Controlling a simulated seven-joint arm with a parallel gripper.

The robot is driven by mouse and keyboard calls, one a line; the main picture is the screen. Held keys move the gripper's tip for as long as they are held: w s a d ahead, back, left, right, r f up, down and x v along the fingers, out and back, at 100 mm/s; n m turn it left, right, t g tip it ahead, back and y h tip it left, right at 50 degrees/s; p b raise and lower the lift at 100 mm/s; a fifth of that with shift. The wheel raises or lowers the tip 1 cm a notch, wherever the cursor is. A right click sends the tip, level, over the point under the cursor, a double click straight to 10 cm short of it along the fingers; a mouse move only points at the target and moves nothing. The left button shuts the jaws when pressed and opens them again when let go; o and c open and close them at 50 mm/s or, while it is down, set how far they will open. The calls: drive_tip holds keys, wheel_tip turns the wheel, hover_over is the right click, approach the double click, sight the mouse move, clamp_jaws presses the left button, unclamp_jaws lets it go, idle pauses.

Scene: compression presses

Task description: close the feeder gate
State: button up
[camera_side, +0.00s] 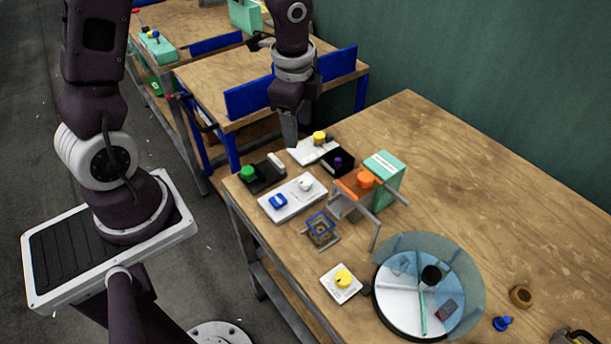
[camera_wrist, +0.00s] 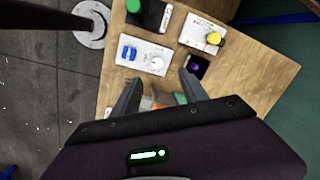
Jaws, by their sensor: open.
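I cannot tell for sure which part is the feeder gate. An orange piece with a knob (camera_side: 365,179) sits on a grey metal frame with sloping legs, beside a mint-green box (camera_side: 388,175). A little orange shows between my fingers in the wrist view (camera_wrist: 148,103), mostly hidden by my gripper. My gripper (camera_side: 289,140) points down above the back left of the table, behind and left of that frame. In the wrist view (camera_wrist: 160,86) its two fingers stand apart with nothing between them.
A white panel (camera_side: 292,200) carries a blue switch and white knob. A black panel (camera_side: 262,175) has a green button. A yellow-knob panel (camera_side: 341,284), a blue-rimmed fixture (camera_side: 320,229) and a covered round dial (camera_side: 405,310) stand nearer.

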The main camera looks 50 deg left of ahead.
sight(305, 180)
drive_tip(key=f+m, duration=0.1)
drive_tip(key=f, duration=0.2)
drive_tip(key=w+f+m, duration=0.1)
drive_tip(key=f, duration=0.2)
drive_tip(key=f+m+g+h, duration=0.1)
drive_tip(key=f, duration=0.2)
drive_tip(key=shift+w+d, duration=0.15)
drive_tip(key=shift+w, duration=0.2)
wheel_tip(305, 180, down, 7)
drive_tip(key=shift+f, duration=0.15)
clamp_jaws()
